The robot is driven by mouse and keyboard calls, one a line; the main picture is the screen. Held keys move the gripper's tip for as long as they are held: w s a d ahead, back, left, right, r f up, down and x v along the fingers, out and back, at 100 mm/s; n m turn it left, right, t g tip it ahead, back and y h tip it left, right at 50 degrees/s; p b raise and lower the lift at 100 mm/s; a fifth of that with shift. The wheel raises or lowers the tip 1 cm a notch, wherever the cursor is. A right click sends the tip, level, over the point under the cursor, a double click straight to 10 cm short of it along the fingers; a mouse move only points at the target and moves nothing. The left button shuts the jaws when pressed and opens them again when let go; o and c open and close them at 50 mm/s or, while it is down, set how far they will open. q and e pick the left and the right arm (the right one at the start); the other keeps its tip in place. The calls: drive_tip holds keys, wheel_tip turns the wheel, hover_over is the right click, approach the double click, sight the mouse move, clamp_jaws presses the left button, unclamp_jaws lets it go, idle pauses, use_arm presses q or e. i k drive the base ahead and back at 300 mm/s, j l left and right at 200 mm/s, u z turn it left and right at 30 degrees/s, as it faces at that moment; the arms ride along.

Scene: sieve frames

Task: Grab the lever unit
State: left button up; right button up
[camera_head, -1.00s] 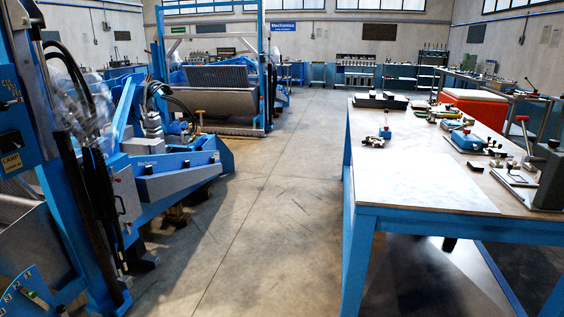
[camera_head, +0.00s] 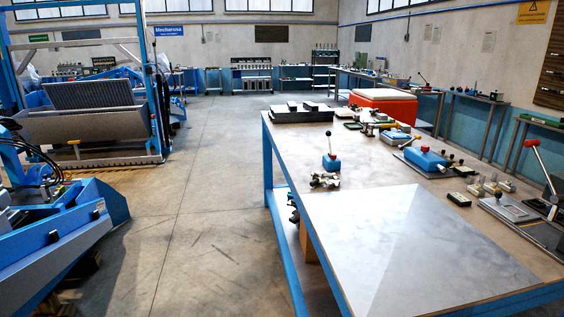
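A larger lever device (camera_head: 545,180) with a tilted metal handle and red knob stands at the bench's right edge, partly cut off by the picture. I cannot tell which of these is the lever unit. Neither of my grippers shows in the head view.
The blue-framed workbench (camera_head: 365,250) has a bare near surface. Blue blocks (camera_head: 426,158), small parts and dark slabs (camera_head: 301,113) lie farther back. A red box (camera_head: 383,103) stands behind. Blue machinery (camera_head: 60,235) is at left; open floor (camera_head: 205,215) lies between.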

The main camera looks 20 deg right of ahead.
sight(330, 164)
drive_tip(key=i+j+z, duration=0.1)
drive_tip(key=i+z, duration=0.3)
drive_tip(key=i+j+z, duration=0.2)
drive_tip(key=z, duration=0.25)
drive_tip(key=i+j+z, duration=0.25)
drive_tip(key=z, duration=0.15)
drive_tip(key=i+j+z, duration=0.2)
drive_tip(key=j+z, duration=0.2)
drive_tip(key=i+j+z, duration=0.1)
drive_tip(key=j+z, duration=0.35)
